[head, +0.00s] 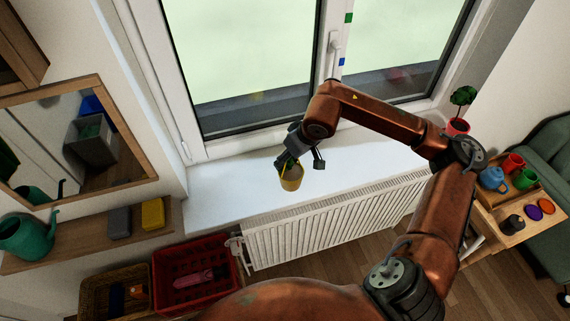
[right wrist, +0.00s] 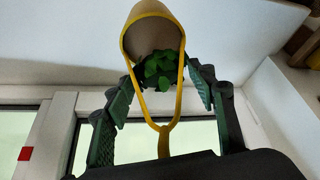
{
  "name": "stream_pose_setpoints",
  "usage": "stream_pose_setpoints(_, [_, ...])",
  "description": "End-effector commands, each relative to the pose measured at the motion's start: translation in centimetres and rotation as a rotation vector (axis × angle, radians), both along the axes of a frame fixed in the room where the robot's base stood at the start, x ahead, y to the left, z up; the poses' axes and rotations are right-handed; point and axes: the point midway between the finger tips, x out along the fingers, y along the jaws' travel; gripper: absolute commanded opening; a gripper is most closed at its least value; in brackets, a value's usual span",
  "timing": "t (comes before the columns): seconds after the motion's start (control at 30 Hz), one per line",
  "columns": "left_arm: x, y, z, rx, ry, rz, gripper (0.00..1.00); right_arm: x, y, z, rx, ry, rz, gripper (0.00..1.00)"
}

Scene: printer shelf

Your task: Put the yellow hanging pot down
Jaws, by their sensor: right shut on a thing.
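The yellow hanging pot (head: 291,181) is at my right gripper (head: 287,159), over the front part of the white windowsill (head: 215,188). In the right wrist view the pot (right wrist: 128,43) hangs from its yellow strap handle, with green leaves (right wrist: 158,71) at its mouth. The fingers of my right gripper (right wrist: 162,82) stand on both sides of the handle, and the gripper is shut on the pot. I cannot tell whether the pot's base touches the sill. My left gripper is not in view.
A radiator (head: 335,215) is below the sill. A red potted plant (head: 458,127) stands at the sill's right end. A red crate (head: 195,273) is at lower left. A small table (head: 508,226) with mugs is at right. The sill left of the pot is clear.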

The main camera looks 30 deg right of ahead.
Motion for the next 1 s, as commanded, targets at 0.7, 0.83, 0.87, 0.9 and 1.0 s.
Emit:
stream_pose_setpoints(0.7, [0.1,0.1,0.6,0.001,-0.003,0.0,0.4,1.9,0.6,-5.2,-0.001,-0.004,0.0,0.0])
stream_pose_setpoints(0.83, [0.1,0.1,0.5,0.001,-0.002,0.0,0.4,1.9,0.6,-5.3,-0.001,-0.003,0.0,0.0])
stream_pose_setpoints(0.87, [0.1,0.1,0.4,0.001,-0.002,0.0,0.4,1.9,0.6,-5.4,-0.001,-0.003,0.0,0.0])
stream_pose_setpoints(0.9, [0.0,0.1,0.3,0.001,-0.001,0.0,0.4,1.9,0.5,-5.5,-0.001,-0.003,0.0,0.0])
stream_pose_setpoints(1.0, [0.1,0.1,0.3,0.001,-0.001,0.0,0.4,1.8,0.5,-5.6,-0.001,0.0,0.001,0.56])
